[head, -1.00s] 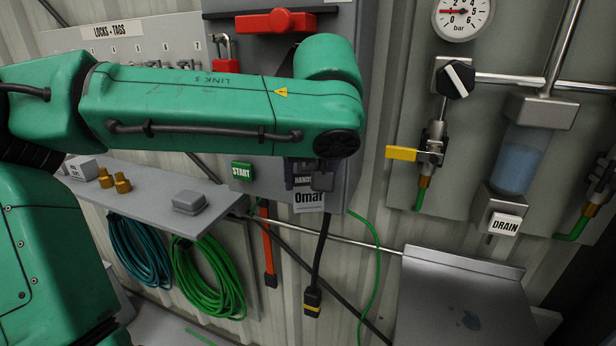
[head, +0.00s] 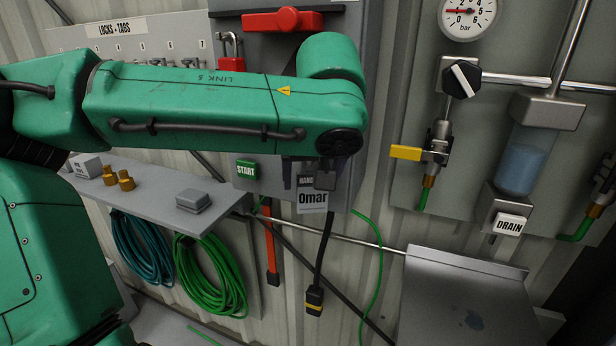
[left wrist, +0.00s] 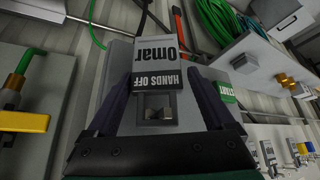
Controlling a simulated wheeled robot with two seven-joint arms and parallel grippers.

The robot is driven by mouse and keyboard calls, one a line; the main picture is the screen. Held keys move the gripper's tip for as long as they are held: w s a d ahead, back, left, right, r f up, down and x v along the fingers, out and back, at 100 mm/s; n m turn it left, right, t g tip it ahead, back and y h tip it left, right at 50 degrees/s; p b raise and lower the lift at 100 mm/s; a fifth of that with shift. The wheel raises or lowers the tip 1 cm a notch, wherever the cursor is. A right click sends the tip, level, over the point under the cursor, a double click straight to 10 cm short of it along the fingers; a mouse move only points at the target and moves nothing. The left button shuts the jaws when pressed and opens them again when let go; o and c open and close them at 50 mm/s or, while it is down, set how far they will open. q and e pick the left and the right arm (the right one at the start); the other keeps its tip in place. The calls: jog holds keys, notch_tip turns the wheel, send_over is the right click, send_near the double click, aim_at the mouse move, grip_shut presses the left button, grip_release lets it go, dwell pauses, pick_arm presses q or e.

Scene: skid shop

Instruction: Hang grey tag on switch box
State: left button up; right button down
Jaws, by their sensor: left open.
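The switch box is a grey box (head: 355,75) with a red handle (head: 283,20) and a green START button (head: 246,170). A pale tag (head: 312,200) reading "HANDS OFF" and "Omar" is at its lower front, below my left gripper (head: 308,178). In the left wrist view the tag (left wrist: 162,45) appears upside down, beyond and between the two spread fingers of the left gripper (left wrist: 160,105). A grey square piece with an opening (left wrist: 157,108) is at the tag's top end. Whether the tag hangs from it is unclear. My right gripper is out of view.
A red padlock (head: 229,55) hangs beside the box, near the LOCKS + TAGS board (head: 150,35). A shelf (head: 160,190) holds brass fittings (head: 118,178); hose coils (head: 210,280) hang below. A black cable (head: 322,255) hangs under the box. A valve panel (head: 440,20) stands right.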

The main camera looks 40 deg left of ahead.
pick_arm(q)
jog(key=shift+w+d+r, duration=0.1)
jog(key=shift+r, duration=0.1)
jog(key=shift+d+r, duration=0.15)
jog(key=shift+r, duration=0.25)
jog(key=b+v, duration=0.1)
jog(key=v, duration=1.2)
jog(key=shift+s, duration=0.3)
